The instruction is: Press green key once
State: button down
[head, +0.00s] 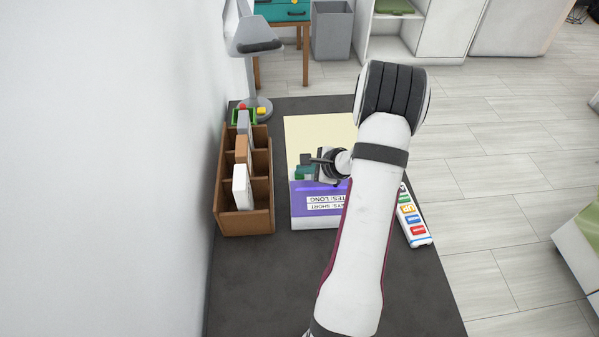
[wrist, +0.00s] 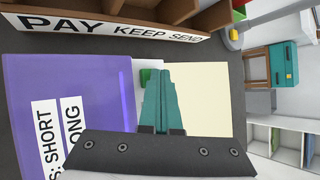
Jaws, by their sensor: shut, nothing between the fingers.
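A white strip with coloured keys (head: 424,240) lies right of my arm in the head view, its far end hidden behind the arm. A small green key (head: 403,199) shows near the visible far end of the strip. My gripper (head: 303,172) has teal fingers, which point down over the desk beyond the purple binder. In the wrist view the fingers of my gripper (wrist: 162,128) are shut with nothing between them.
The purple binder (head: 304,200) with white labels lies on the dark desk (head: 260,280), near a cream sheet (head: 305,128). A wooden organiser (head: 247,222) stands at the left by the wall, with a grey lamp (head: 251,70) behind it. The front of the desk is clear.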

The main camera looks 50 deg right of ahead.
aim_at(303, 176)
dwell(0.3)
jog(key=shift+r, duration=0.9)
jog(key=shift+r, duration=2.5)
jog(key=shift+a, duration=0.1)
